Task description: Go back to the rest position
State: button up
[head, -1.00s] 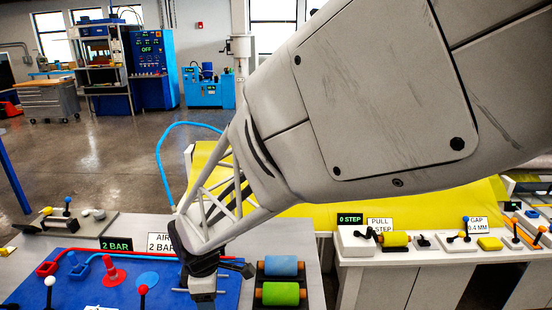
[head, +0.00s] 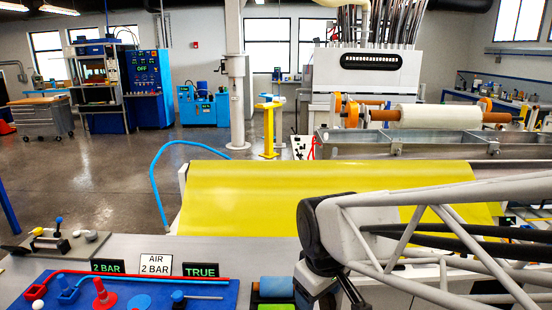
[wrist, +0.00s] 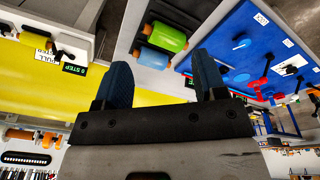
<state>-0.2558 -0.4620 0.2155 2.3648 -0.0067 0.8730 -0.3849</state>
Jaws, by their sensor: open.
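My arm crosses the lower right of the head view, with its dark wrist joint in front of the yellow sheet (head: 260,195). My gripper (wrist: 163,82) shows in the wrist view with its two dark blue fingers spread wide apart. Nothing is between the fingers, so it is open and empty. In the wrist view the green roller (wrist: 167,36) and the blue roller (wrist: 152,57) lie beyond the fingers. In the head view my wrist partly covers the blue roller (head: 276,287).
A blue board (head: 200,293) with levers and red and blue tubes lies at the lower left, with "2 BAR", "AIR 2 BAR" and "TRUE" signs (head: 200,270) behind it. A blue hose (head: 153,185) arches beside the yellow sheet. A white roll (head: 438,116) stands behind it.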

jog(key=s+d+r+m, duration=0.3)
jog(key=s+d+m, duration=0.4)
jog(key=s+d, duration=0.2)
jog(key=shift+d+m+t+h, duration=0.3)
jog(key=shift+d+t, duration=0.1)
jog(key=shift+d, duration=0.3)
dwell(0.6)
